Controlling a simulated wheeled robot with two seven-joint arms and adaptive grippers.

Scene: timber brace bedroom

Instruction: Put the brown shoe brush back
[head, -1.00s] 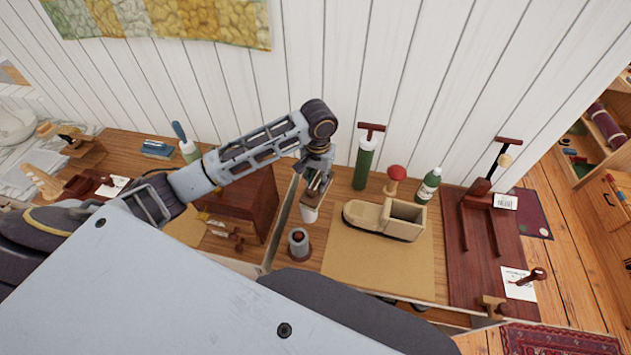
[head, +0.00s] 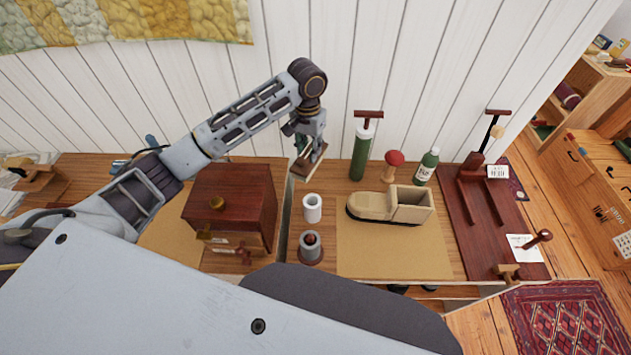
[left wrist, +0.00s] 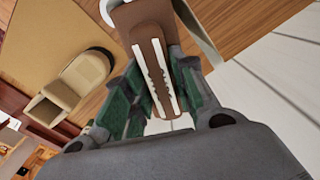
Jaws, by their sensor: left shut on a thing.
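My left gripper (head: 309,140) is shut on the brown shoe brush (head: 308,163), holding it above the back of the bench near the white wall. In the left wrist view the brush (left wrist: 152,50) is a long brown block with pale strips along it, between the green finger pads of the gripper (left wrist: 150,95). In the head view a white open cup (head: 312,208) stands on the bench nearer to me than the brush, apart from it. My right gripper is not in view.
A dark-based round holder (head: 311,247) stands in front of the cup. A tan shoe-shaped box (head: 385,206) sits on a mat (head: 390,255). A green cylinder (head: 360,155), red-topped knob (head: 393,166) and green bottle (head: 427,167) line the back. A reddish wooden chest (head: 235,195) stands left.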

